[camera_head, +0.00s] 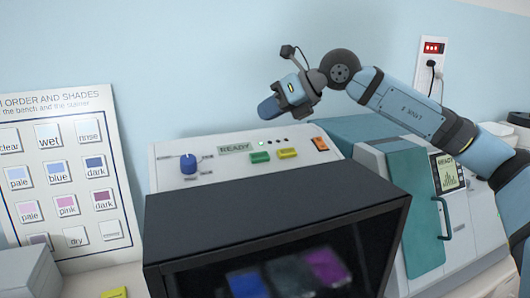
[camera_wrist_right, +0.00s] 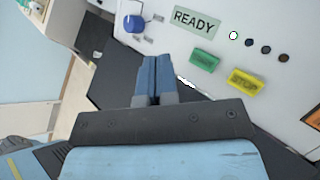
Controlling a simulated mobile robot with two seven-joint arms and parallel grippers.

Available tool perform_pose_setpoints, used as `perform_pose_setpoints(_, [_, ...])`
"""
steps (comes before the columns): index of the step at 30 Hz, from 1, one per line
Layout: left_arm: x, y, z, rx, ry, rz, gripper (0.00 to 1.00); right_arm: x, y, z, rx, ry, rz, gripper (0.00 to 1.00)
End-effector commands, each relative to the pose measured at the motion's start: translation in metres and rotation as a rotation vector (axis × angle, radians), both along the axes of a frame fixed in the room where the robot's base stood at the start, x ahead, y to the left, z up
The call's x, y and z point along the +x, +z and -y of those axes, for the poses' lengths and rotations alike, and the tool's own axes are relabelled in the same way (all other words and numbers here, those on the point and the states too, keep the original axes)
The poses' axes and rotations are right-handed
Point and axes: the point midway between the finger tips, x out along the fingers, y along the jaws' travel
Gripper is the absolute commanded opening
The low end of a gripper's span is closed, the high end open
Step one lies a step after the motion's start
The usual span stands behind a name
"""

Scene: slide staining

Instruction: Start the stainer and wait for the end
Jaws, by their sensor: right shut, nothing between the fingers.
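The stainer (camera_head: 225,240) stands in the middle of the head view, with a dark box front and a pale control panel (camera_head: 165,170). Its display (camera_head: 235,148) reads READY; it also shows in the right wrist view (camera_wrist_right: 194,20). A green button (camera_head: 260,157) sits left of a yellow STOP button (camera_head: 287,153); both show in the right wrist view, green (camera_wrist_right: 204,60) and yellow (camera_wrist_right: 245,80). One small lamp (camera_wrist_right: 233,35) is lit green-white. My right gripper (camera_head: 268,108) is shut and empty, above the panel and apart from the buttons. My left gripper is not in view.
A blue knob (camera_head: 188,162) and an orange switch (camera_head: 320,144) are on the panel. A second machine (camera_head: 385,150) with a teal door (camera_head: 415,215) stands at right. A shade chart (camera_head: 75,255) leans at left. Blue and purple items lie inside the stainer's dark opening.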

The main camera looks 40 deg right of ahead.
Motion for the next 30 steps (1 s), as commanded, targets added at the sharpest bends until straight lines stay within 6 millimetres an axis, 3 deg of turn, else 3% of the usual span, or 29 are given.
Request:
perform_pose_setpoints(17, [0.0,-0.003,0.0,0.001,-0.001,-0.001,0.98,0.002,-0.005,0.001,0.0,-0.001,0.001,0.0])
perform_pose_setpoints(30, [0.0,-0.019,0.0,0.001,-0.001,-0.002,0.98,0.019,-0.053,0.005,0.0,-0.001,-0.001,0.0])
